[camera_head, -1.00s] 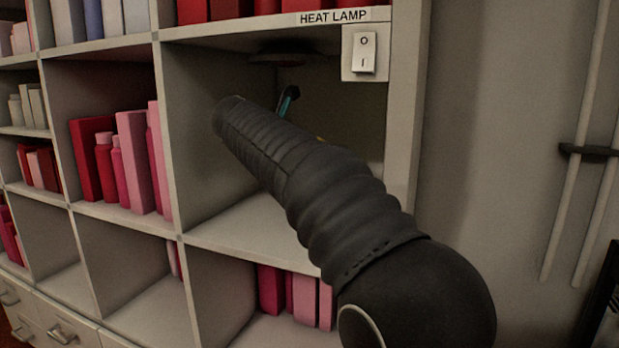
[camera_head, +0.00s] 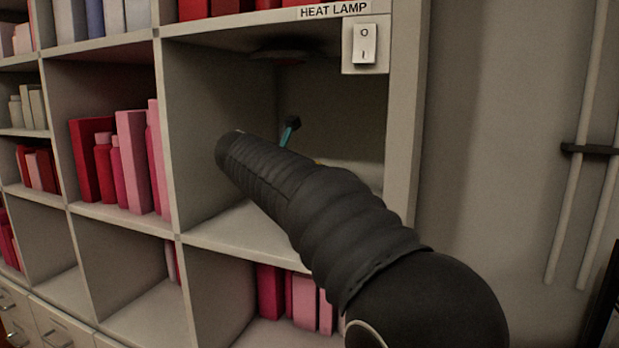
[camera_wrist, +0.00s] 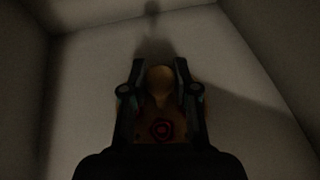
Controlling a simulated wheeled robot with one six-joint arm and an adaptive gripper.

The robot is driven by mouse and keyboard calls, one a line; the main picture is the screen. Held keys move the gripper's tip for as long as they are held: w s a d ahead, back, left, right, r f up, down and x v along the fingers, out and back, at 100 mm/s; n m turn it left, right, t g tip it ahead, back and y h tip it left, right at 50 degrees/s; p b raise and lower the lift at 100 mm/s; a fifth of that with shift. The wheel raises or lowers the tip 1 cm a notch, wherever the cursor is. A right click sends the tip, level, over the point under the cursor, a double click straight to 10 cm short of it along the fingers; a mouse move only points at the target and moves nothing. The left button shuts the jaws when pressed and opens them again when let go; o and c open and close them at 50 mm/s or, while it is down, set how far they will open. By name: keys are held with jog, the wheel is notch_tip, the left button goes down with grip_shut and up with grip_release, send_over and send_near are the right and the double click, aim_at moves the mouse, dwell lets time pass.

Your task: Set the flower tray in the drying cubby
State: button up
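The flower tray (camera_wrist: 160,108) shows in the wrist view as a tan piece with a rounded knob and a red flower shape (camera_wrist: 161,129) on it. My gripper (camera_wrist: 160,80) has a finger on each side of the knob and looks closed on it. The drying cubby (camera_head: 225,232) is the open compartment under the "HEAT LAMP" label (camera_head: 334,11). My arm reaches into it, and a bit of my gripper (camera_head: 290,128) shows past the arm in the head view. The arm hides the tray there. I cannot tell whether the tray touches the cubby floor.
A round lamp (camera_head: 280,56) hangs from the cubby ceiling. A rocker switch (camera_head: 365,44) sits at the upper right of the opening. The cubby's left divider (camera_head: 205,120) and right post (camera_head: 402,120) bound it. Pink and red items (camera_head: 132,150) fill the neighbouring compartment.

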jog(key=o, duration=0.3)
jog(key=shift+o, duration=0.2)
jog(key=shift+r, duration=0.15)
jog(key=p+v, duration=0.1)
jog(key=v, duration=1.1)
